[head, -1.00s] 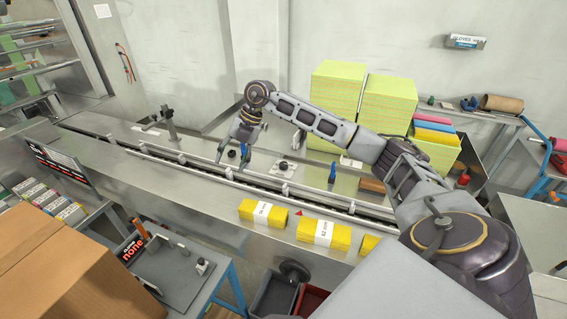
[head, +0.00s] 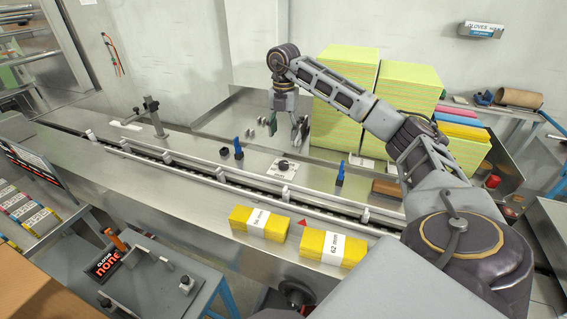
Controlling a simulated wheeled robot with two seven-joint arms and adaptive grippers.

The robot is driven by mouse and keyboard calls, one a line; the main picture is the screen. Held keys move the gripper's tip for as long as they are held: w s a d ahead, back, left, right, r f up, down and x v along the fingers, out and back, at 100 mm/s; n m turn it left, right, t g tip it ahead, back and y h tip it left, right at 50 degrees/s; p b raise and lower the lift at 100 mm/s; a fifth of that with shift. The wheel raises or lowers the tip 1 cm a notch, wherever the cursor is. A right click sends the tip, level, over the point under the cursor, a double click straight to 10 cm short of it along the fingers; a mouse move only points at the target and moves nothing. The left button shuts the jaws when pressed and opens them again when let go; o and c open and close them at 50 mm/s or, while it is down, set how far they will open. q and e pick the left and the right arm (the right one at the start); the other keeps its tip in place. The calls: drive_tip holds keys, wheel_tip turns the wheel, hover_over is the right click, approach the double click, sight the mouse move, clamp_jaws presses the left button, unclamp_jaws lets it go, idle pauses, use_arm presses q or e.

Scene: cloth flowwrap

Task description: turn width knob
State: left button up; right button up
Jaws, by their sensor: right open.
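The knob (head: 284,165) is a small dark dial on a pale plate, fixed to the steel deck behind the conveyor channel. The lettering on its plate is too small to read. My right gripper (head: 284,138) points down with its fingers apart and empty. In the head view it shows just above the knob, apart from it; its exact height over the deck is hard to tell. My left gripper is out of view.
Blue handles (head: 238,148) and (head: 340,173) stand on the guide rails either side of the knob. A metal post (head: 153,116) rises farther left. Yellow cloth bundles (head: 260,222) lie in front of the channel. Tall yellow-green stacks (head: 345,98) stand behind, right of the gripper.

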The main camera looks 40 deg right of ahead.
sight(284, 163)
wheel_tip(284, 163, down, 14)
drive_tip(key=shift+s+a+r+p, duration=0.1)
drive_tip(key=shift+r+p, duration=0.1)
drive_tip(key=shift+p, duration=0.4)
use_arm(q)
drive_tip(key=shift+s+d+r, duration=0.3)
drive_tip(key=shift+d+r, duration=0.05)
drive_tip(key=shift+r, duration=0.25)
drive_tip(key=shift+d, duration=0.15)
use_arm(e)
drive_tip(key=shift+c, duration=0.7)
drive_tip(key=c, duration=0.9)
